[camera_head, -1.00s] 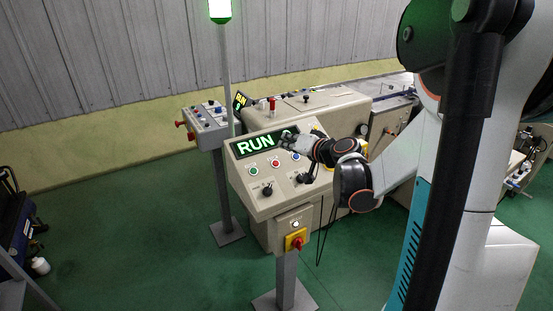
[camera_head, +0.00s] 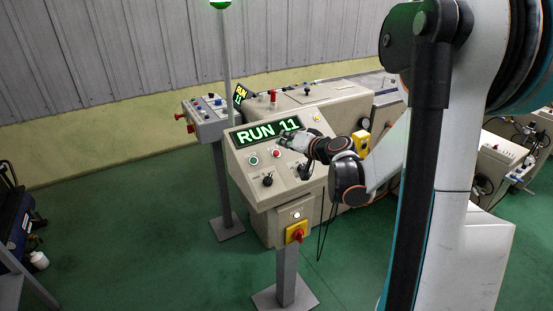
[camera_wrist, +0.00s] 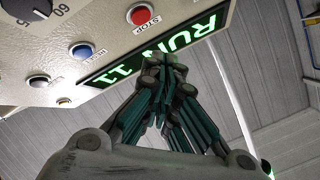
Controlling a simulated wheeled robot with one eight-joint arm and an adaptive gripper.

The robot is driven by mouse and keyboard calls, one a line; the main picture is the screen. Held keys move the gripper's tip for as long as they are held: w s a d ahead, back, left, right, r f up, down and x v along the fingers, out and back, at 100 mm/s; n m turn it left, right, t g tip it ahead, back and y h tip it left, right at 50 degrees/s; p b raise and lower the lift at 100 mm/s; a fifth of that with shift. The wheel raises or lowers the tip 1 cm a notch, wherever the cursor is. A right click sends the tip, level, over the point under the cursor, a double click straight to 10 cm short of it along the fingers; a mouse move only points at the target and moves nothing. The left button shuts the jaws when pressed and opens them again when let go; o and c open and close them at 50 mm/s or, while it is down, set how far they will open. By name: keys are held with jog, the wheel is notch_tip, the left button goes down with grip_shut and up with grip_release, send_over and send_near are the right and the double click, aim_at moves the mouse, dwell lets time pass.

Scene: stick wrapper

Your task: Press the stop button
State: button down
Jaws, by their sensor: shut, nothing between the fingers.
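The stop button is a red round button (camera_head: 276,153) on the sloped beige control panel, with a STOP label readable in the wrist view (camera_wrist: 142,14). In the head view it lies left of and below my gripper (camera_head: 284,138). My gripper is shut and empty, its fingertips (camera_wrist: 168,74) together in front of the lit display. In the wrist view the stop button is at the top edge, above and left of the fingertips, with a visible gap. The display (camera_head: 267,131) glows green and reads RUN 11.
A green button (camera_head: 253,161) and a black knob (camera_head: 267,180) sit near the stop button. A blue button (camera_wrist: 82,50) shows in the wrist view. A yellow box with a red knob (camera_head: 297,233) is lower on the stand. A second panel (camera_head: 207,117) stands behind left.

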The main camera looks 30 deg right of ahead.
jog(key=shift+w+f+b, duration=0.4)
jog(key=shift+f+b, duration=0.1)
jog(key=shift+f, duration=0.25)
jog(key=shift+w+f+b, duration=0.35)
jog(key=shift+f+b, duration=0.15)
jog(key=shift+f, duration=0.2)
jog(key=shift+f, duration=0.15)
dwell(0.3)
jog(key=shift+w+f+b, duration=0.2)
jog(key=shift+b, duration=0.2)
jog(key=shift+w+f+b, duration=0.15)
jog(key=shift+f+b, duration=0.15)
jog(key=shift+f, duration=0.05)
dwell(0.6)
jog(key=shift+r, duration=0.1)
jog(key=shift+s+r+p, duration=0.35)
jog(key=shift+r+p, duration=0.1)
jog(key=shift+r, duration=0.2)
jog(key=s+r+p, duration=0.1)
jog(key=r, duration=0.1)
jog(key=s+r+p, duration=0.1)
jog(key=r+p, duration=0.1)
jog(key=shift+s+r, duration=0.2)
dwell(0.5)
